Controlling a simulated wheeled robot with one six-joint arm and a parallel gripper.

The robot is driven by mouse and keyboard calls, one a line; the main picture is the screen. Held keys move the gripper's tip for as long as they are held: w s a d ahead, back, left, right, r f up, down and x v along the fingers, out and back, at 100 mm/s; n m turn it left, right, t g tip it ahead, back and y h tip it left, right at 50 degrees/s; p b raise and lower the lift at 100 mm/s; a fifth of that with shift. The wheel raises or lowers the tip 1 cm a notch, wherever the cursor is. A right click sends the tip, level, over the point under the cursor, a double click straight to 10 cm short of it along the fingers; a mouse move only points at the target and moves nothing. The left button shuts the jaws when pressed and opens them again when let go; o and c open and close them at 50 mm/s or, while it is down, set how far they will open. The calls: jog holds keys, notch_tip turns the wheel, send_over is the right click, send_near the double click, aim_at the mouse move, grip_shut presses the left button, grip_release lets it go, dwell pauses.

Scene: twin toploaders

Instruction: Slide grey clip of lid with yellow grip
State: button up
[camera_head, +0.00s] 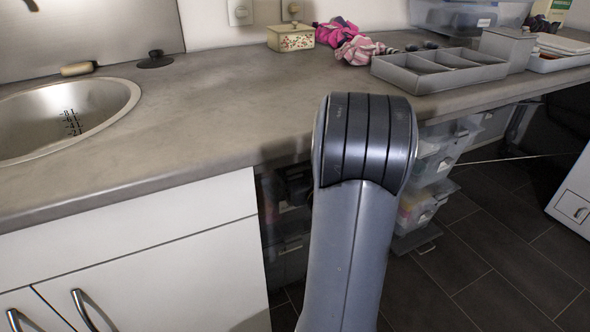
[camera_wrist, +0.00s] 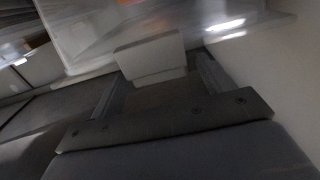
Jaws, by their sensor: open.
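In the wrist view my gripper (camera_wrist: 160,78) is open, with one dark finger at each side and nothing visibly held. A pale grey, block-like piece (camera_wrist: 150,57) shows ahead of the fingers, roughly between their tips. It may be a clip; I cannot tell whether a finger touches it. A blurred, shiny translucent surface (camera_wrist: 95,28) lies beyond it. I cannot make out a lid with a yellow grip in either view. In the head view my arm fills the middle and my gripper is hidden.
Clear plastic boxes (camera_head: 432,155) are stacked under the grey counter (camera_head: 225,110), right of the white cabinet (camera_head: 160,265). A grey divided tray (camera_head: 438,72), pink cloths (camera_head: 350,42) and a small tin (camera_head: 290,38) stand on the counter. A sink (camera_head: 60,118) is at left. Dark floor is open at right.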

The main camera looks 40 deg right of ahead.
aim_at(297, 169)
jog(key=shift+w+d, duration=0.1)
jog(key=shift+w, duration=0.6)
jog(key=shift+c, duration=0.6)
jog(key=c, duration=1.3)
jog(key=shift+x, duration=1)
jog(key=o, duration=1.4)
